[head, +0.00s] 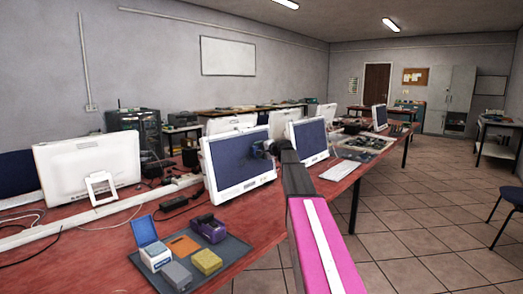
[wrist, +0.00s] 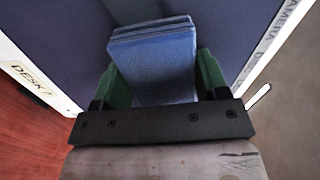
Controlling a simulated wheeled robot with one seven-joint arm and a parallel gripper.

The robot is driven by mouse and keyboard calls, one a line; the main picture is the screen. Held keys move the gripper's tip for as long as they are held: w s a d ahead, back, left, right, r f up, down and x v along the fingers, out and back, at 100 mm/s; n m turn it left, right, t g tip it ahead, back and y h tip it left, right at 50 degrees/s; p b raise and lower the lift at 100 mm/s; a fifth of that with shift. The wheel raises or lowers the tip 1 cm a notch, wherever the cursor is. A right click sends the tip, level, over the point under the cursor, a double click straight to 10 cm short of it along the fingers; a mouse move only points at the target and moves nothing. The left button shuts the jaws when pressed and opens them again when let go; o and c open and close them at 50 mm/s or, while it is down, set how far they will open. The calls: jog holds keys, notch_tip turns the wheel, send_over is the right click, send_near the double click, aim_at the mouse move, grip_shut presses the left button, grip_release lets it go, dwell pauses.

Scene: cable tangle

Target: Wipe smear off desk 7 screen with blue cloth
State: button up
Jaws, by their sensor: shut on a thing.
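The desk 7 monitor (head: 238,160) stands on the red desk with its dark blue screen facing me. In the wrist view its screen (wrist: 55,45) fills the background, and a label (wrist: 30,80) on the white frame reads DESK with a partly unclear number. My gripper (wrist: 160,78) is shut on the folded blue cloth (wrist: 155,60), held between its green fingers. The cloth is in front of the screen, close to it; I cannot tell if it touches. In the head view my gripper (head: 264,148) is at the screen's right side. No smear shows; the cloth and gripper hide part of the screen.
A dark mat (head: 232,250) near the desk's front holds a blue-lidded box (head: 151,246), a purple item (head: 208,228), a yellow sponge (head: 207,262) and a grey block (head: 175,273). Another monitor (head: 308,140) stands just right. Tiled floor (head: 420,220) is open at the right.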

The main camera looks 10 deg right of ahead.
aim_at(238, 166)
jog(key=shift+s+a+f, duration=0.8)
jog(key=shift+s+a, duration=0.7)
jog(key=shift+a, duration=0.3)
jog(key=shift+s+a+f, duration=0.85)
jog(key=shift+s+a, duration=0.65)
jog(key=shift+a, duration=0.3)
jog(key=shift+s+a+f, duration=0.8)
jog(key=shift+s+a, duration=0.7)
jog(key=shift+a, duration=0.3)
jog(key=shift+v, duration=3)
jog(key=shift+s, duration=0.1)
jog(key=v, duration=0.2)
jog(key=shift+s+d, duration=0.3)
jog(key=shift+w, duration=0.1)
jog(key=shift+x, duration=3.3)
